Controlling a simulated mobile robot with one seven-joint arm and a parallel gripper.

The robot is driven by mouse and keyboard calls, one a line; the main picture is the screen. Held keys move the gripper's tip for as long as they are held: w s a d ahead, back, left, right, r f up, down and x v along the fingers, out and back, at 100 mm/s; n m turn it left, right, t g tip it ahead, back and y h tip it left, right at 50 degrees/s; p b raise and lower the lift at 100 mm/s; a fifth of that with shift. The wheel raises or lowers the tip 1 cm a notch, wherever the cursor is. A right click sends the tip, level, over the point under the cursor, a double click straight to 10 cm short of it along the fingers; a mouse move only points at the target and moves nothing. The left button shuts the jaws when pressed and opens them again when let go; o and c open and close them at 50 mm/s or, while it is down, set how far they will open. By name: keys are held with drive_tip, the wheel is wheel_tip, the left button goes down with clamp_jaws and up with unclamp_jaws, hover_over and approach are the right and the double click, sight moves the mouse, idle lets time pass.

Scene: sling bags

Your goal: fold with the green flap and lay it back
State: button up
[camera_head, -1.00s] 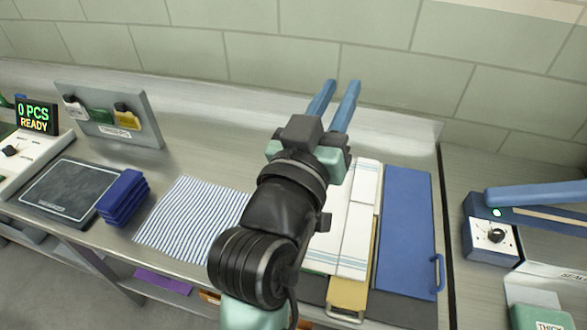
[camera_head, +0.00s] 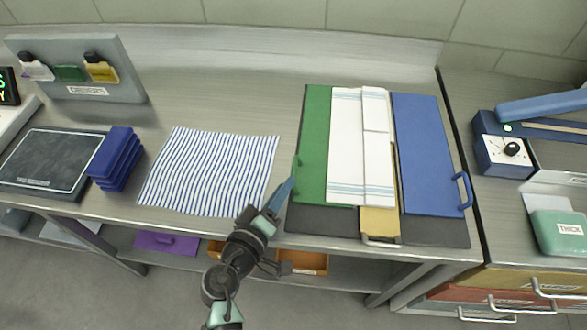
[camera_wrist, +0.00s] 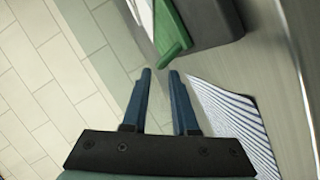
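The folding board lies on the steel table with a dark base (camera_head: 430,232). Its green flap (camera_head: 313,140) lies flat on the left, with a small green handle (camera_head: 296,168) on its outer edge. A white towel (camera_head: 347,150) with thin blue stripes near its lower end lies lengthwise over the board, between the green flap and the blue flap (camera_head: 428,150). My gripper (camera_head: 290,184) is at the green flap's left edge, by the handle. In the wrist view my gripper (camera_wrist: 160,72) is open and empty, its tips just short of the green flap (camera_wrist: 171,28).
A yellow flap (camera_head: 380,222) shows under the towel's lower end. A striped cloth (camera_head: 210,172) lies left of the board. Stacked blue cloths (camera_head: 117,158) and a dark scale plate (camera_head: 48,160) are farther left. A blue-armed sealer (camera_head: 505,150) stands right.

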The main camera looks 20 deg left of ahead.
sight(294, 171)
drive_tip(key=x, duration=0.6)
clamp_jaws()
drive_tip(key=shift+f, duration=0.1)
idle(1.3)
